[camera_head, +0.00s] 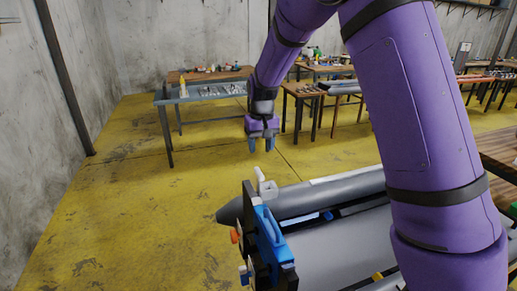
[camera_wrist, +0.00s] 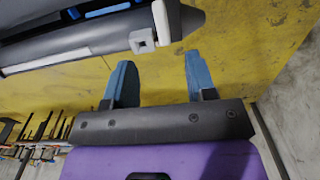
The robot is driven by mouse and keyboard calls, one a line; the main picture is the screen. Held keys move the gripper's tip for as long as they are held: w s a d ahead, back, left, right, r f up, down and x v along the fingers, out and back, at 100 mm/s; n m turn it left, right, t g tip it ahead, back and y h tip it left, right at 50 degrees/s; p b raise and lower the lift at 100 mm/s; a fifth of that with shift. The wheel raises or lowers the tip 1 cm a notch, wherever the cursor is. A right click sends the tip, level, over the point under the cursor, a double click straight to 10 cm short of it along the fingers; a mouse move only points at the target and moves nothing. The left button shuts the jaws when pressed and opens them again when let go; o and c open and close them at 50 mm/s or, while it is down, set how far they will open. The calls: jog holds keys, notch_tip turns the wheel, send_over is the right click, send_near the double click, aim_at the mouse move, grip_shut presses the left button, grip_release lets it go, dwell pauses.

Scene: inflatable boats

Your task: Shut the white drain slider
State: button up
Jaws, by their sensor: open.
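A small white piece (camera_head: 265,186), which looks like the drain slider, stands at the top end of the boat's dark transom (camera_head: 250,215). In the wrist view a white part with a square, hollow end (camera_wrist: 143,41) shows beside the grey tube, and it looks like the same piece. Whether the slider is open or shut I cannot tell. My gripper (camera_head: 261,145) hangs above and beyond the white piece, apart from it, with blue fingers pointing down. In the wrist view my gripper (camera_wrist: 159,62) has its fingers spread with nothing between them.
The grey inflatable boat (camera_head: 330,245) fills the lower right, its cone-shaped tube end pointing left. A blue panel (camera_head: 270,240) and an orange part (camera_head: 234,236) are on the transom. Tables with small items, such as one at the back left (camera_head: 205,92), stand behind. Yellow floor (camera_head: 130,220) at left is clear.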

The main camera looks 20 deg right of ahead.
aim_at(259, 171)
jog(key=shift+w+a+f, duration=0.15)
jog(key=shift+w+f, duration=0.15)
jog(key=shift+f, duration=0.25)
jog(key=shift+w+a+f, duration=0.1)
jog(key=shift+w+f, duration=0.15)
jog(key=shift+f, duration=5.15)
jog(key=shift+c, duration=0.5)
grip_shut()
